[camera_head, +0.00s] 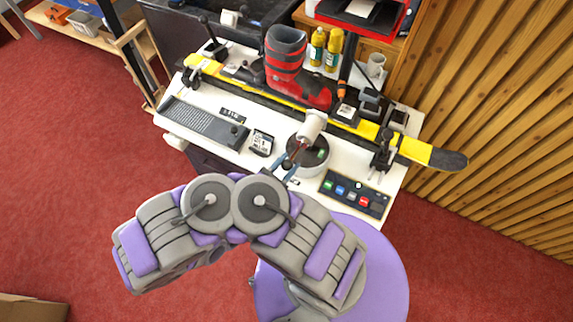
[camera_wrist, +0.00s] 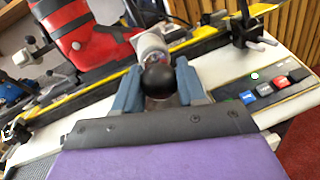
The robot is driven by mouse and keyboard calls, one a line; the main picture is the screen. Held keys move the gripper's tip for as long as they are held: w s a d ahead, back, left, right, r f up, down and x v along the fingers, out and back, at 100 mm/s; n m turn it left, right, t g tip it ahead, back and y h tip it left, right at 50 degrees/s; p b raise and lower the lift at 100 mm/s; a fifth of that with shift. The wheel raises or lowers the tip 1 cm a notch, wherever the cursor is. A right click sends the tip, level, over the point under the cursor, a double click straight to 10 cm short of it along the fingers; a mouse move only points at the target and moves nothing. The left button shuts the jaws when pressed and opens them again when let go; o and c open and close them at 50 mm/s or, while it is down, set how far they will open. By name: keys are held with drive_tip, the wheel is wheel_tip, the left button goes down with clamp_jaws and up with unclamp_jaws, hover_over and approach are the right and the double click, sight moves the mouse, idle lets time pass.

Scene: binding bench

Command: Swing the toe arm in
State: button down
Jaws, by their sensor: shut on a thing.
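A red and black ski boot (camera_head: 285,62) stands on a yellow and black ski (camera_head: 255,87) on the bench, its toe pointing right. Just in front of the toe is a pale cylinder (camera_head: 314,123), which seems to be part of the toe arm; it also shows in the wrist view (camera_wrist: 150,46). My gripper (camera_head: 290,163) reaches in from the front. In the wrist view its blue fingers (camera_wrist: 158,88) are closed around a black ball knob (camera_wrist: 159,81) in front of the cylinder. The join between knob and cylinder is hidden.
A round dark-topped drum (camera_head: 312,160) stands under my gripper. A button panel (camera_head: 355,194) lies to the right, a black keyboard-like strip (camera_head: 204,124) to the left. Yellow bottles (camera_head: 333,48) and a mug (camera_head: 376,65) stand behind. Clamps (camera_head: 383,148) hold the ski.

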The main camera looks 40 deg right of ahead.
drive_tip(key=shift+s+f, duration=0.1)
drive_tip(key=shift+f, duration=0.3)
drive_tip(key=c, duration=1.1)
unclamp_jaws()
drive_tip(key=o, duration=0.4)
drive_tip(key=shift+d+r, duration=0.15)
drive_tip(key=shift+r, duration=0.1)
drive_tip(key=shift+a, duration=0.65)
drive_tip(key=p+v, duration=0.2)
drive_tip(key=v, duration=1.4)
drive_tip(key=shift+s, duration=0.2)
drive_tip(key=shift+w, duration=0.1)
